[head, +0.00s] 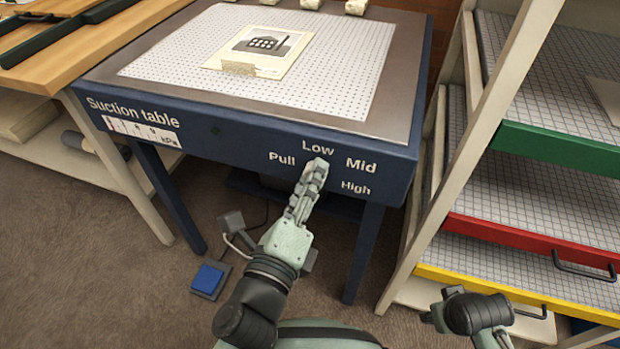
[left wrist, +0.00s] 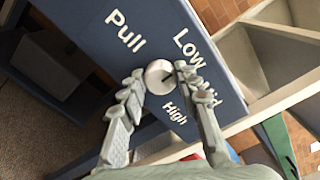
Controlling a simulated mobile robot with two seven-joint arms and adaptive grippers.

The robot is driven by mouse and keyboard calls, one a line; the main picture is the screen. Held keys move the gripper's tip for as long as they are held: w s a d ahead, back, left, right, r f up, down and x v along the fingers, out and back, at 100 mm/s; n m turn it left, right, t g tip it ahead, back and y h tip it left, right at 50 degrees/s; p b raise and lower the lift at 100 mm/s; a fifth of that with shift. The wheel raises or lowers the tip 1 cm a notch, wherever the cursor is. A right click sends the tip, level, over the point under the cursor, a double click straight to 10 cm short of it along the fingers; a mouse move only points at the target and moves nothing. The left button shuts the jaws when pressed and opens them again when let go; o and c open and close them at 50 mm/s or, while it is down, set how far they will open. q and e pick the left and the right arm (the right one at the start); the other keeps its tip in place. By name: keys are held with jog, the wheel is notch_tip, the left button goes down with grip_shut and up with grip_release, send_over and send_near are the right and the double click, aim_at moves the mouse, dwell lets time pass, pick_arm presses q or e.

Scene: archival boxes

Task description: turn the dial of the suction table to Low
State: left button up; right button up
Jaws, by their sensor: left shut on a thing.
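The suction table (head: 235,143) has a dark blue front with the words Pull, Low, Mid and High around its dial. The pale round dial (left wrist: 158,76) shows between my left fingers in the left wrist view. My left gripper (head: 318,166) is shut on the dial, with a finger on either side of it. In the head view the gripper mostly hides the dial. A dark mark shows on the dial's side towards Low (left wrist: 188,44) and Mid (left wrist: 211,96). I cannot tell which word it points to.
A printed sheet (head: 268,45) lies on the perforated white top. A rack with green, red and yellow-edged trays (head: 515,220) stands close on the right. A blue foot pedal (head: 210,279) lies on the floor at left. A wooden bench (head: 85,60) adjoins the table's left.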

pick_arm(q)
jog(key=o, duration=1.2)
jog(key=shift+c, duration=0.2)
jog(key=v, duration=0.7)
jog(key=shift+s, duration=0.25)
jog(key=shift+a, duration=0.15)
